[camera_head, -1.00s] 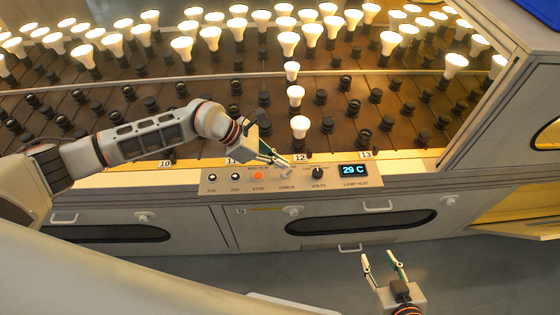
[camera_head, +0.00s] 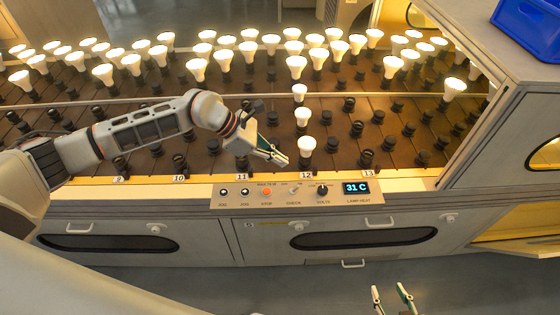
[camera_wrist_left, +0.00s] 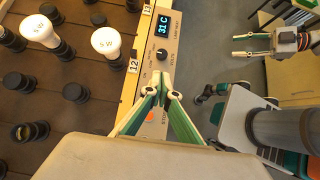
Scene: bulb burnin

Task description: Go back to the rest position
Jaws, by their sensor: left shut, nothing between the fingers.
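My left gripper (camera_head: 282,161) is shut and empty. In the head view it appears just above the yellow front strip, beside mark 12 and left of the nearest lit bulb (camera_head: 306,146). In the left wrist view the closed tips of my left gripper (camera_wrist_left: 164,80) overlap the control panel (camera_wrist_left: 176,62); I cannot tell the height. My right gripper (camera_head: 391,290) is at the bottom of the head view, empty, with its fingers apart. It also shows in the left wrist view (camera_wrist_left: 238,44).
The control panel (camera_head: 229,204) has buttons, a knob (camera_head: 322,191) and a lamp heat display (camera_head: 356,188) reading 31 C. Rows of lit bulbs and dark sockets fill the bed behind. A blue bin (camera_head: 530,25) sits at top right.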

